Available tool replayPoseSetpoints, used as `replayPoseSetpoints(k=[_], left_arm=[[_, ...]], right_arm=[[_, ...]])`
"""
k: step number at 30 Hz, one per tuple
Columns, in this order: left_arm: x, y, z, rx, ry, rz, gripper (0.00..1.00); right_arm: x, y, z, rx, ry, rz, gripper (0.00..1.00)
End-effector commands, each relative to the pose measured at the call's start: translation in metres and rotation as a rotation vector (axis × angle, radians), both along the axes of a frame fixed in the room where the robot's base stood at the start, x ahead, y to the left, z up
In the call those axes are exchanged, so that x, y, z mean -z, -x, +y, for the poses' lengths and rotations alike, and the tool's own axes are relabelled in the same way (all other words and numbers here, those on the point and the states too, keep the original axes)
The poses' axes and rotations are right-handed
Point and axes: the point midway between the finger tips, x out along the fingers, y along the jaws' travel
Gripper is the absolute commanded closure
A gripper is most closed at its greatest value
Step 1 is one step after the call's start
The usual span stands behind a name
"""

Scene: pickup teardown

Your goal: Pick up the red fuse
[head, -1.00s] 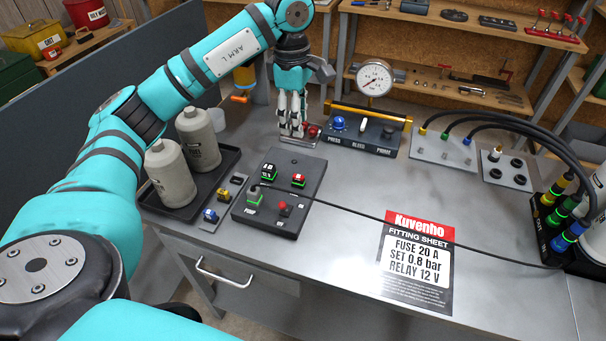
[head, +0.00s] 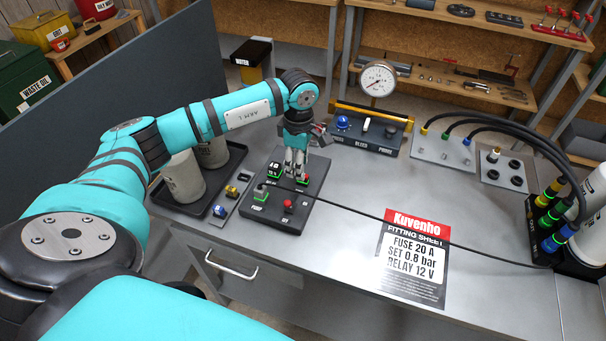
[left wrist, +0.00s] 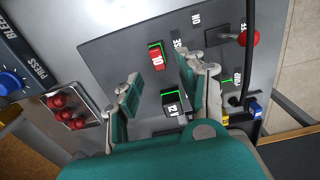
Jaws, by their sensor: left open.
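The red fuse (left wrist: 157,60), marked 10, sits upright in a green-lit slot of the dark panel (left wrist: 115,48) in the left wrist view. In the head view the red fuse (head: 303,181) shows just below my left gripper, on the panel (head: 262,222). My left gripper (head: 295,172) points down over the panel, open and empty. In the left wrist view its fingers (left wrist: 158,70) stand either side of the fuse, and the fuse appears beyond the tips; contact cannot be made out. My right gripper is not in view.
A black relay (left wrist: 171,103) sits beside the fuse. A red-tipped toggle (left wrist: 249,38) and a black cable (left wrist: 249,60) are on the panel. Several red round pieces (left wrist: 68,112) sit on a nearby plate.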

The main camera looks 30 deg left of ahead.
Motion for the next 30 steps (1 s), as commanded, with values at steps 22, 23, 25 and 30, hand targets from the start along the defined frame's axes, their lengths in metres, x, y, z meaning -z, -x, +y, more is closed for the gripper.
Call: replayPoseSetpoints(k=[22, 23, 25, 30], left_arm=[[0.034, -0.001, -0.003, 0.000, 0.000, 0.001, 0.90], [0.034, -0.001, -0.003, 0.000, 0.000, 0.001, 0.94], [0.034, -0.001, -0.003, -0.001, 0.000, 0.001, 0.99], [0.034, -0.001, -0.003, -0.001, 0.000, 0.001, 0.99]], right_arm=[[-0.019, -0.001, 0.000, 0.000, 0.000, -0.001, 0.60], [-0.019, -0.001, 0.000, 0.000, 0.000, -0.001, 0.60], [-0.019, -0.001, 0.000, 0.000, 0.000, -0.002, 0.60], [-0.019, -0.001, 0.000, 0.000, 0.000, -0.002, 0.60]])
